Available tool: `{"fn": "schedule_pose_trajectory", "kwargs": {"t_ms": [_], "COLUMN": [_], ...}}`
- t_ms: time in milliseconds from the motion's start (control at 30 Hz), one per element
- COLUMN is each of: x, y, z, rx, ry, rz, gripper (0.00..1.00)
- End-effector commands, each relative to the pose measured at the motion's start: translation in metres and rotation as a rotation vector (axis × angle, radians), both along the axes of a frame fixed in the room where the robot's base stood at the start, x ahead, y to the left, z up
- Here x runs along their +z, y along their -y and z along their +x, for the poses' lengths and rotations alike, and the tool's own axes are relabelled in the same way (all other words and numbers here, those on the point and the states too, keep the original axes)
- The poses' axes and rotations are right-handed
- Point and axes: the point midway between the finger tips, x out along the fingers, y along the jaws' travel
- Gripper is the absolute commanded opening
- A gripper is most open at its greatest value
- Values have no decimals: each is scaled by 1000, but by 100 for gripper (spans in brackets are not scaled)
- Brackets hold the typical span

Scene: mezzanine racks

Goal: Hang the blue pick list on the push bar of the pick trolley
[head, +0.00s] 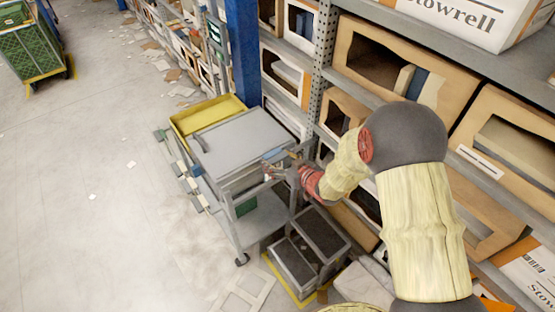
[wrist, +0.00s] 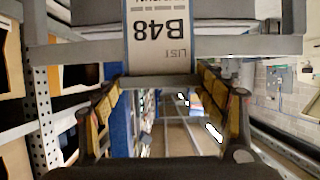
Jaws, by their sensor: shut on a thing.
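The pick list (wrist: 157,40) shows upside down in the wrist view as a pale card marked LIST and B48. Its end nearest me is at a grey strip between the fingertips of my gripper (wrist: 160,82), which is shut on it. A grey bar (wrist: 80,47), apparently the trolley's push bar, runs across the wrist view, and the card overlaps it. I cannot tell whether they touch. In the head view my gripper (head: 283,170) is at the near end of the grey pick trolley (head: 240,140), beside its upper rail. The list is too small to make out clearly there.
Racks with open boxes (head: 375,65) stand close on the right, beside my arm. Stacked dark crates (head: 305,255) stand by the trolley's near end. A blue post (head: 243,50) rises behind it. The floor at left is mostly clear, with paper scraps.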

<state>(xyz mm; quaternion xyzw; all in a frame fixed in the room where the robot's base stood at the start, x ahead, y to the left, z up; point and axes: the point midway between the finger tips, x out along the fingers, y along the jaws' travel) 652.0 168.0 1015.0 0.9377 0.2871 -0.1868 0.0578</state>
Motion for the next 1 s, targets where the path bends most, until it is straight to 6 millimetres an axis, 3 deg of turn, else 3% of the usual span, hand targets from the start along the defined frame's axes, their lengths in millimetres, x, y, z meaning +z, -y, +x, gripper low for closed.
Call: {"fn": "schedule_pose_trajectory", "kwargs": {"t_ms": [567,1000], "x": [-1,-12], "y": [0,0], "z": [0,0], "rx": [0,0], "ry": [0,0], "rz": [0,0], "gripper": [46,46]}}
